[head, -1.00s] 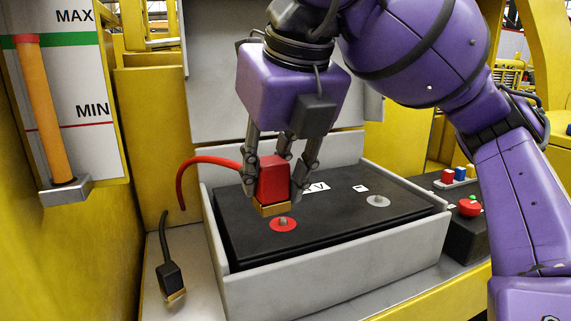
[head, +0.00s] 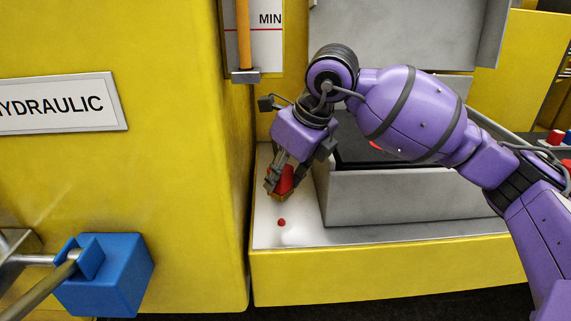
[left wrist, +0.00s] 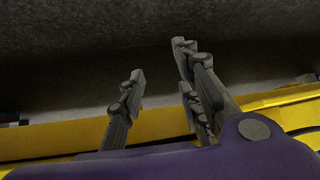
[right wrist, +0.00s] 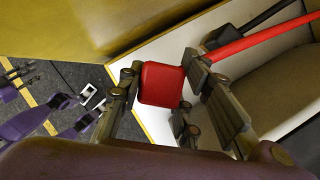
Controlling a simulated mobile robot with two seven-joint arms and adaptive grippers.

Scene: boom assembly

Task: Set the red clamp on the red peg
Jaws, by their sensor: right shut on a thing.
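My right gripper (head: 279,188) is shut on the red clamp (head: 286,179) above the pale ledge at the left of the battery box. In the right wrist view the red clamp (right wrist: 161,85) sits between the fingers, with a red cable (right wrist: 262,40) at the upper right. A small red round thing, perhaps the top of the red peg (head: 281,222), shows on the ledge just below and in front of the clamp, apart from it. My left gripper (left wrist: 160,62) is open and empty in the left wrist view, outside the head view.
The grey battery box (head: 400,197) stands right of the clamp, partly behind my right arm. A yellow cabinet wall (head: 190,190) rises close on the left. A blue block (head: 115,275) on a bar is at lower left. The ledge's front (head: 300,238) is clear.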

